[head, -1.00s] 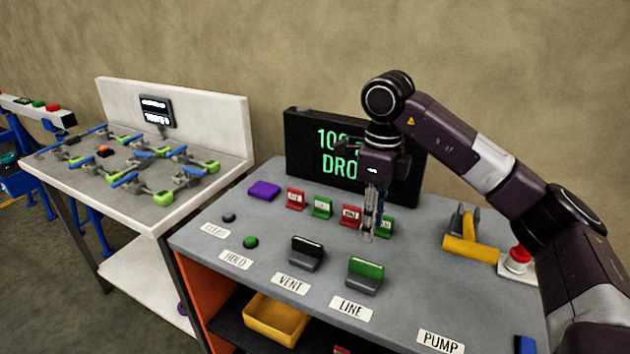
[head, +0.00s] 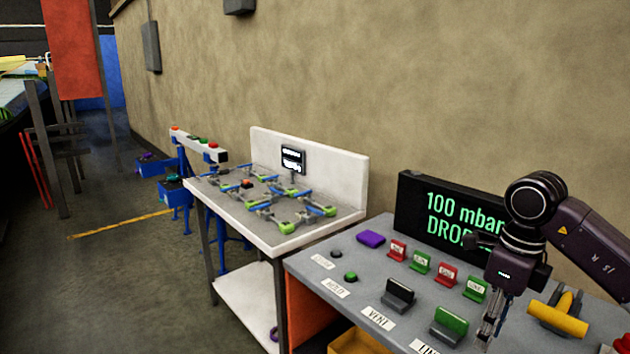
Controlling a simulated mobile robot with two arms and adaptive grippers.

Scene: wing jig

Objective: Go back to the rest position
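My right arm comes in from the right edge in the head view. Its gripper (head: 490,332) points down over the grey control bench (head: 310,258), close beside the green LINE switch (head: 449,326). My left gripper is not in view.
The bench carries a black VENT switch (head: 398,294), small red and green tags, a purple block (head: 371,239), a yellow handle (head: 558,316) and a black display (head: 412,207) reading "100 mbar". A white jig table (head: 350,217) stands left; open floor (head: 120,270) lies further left.

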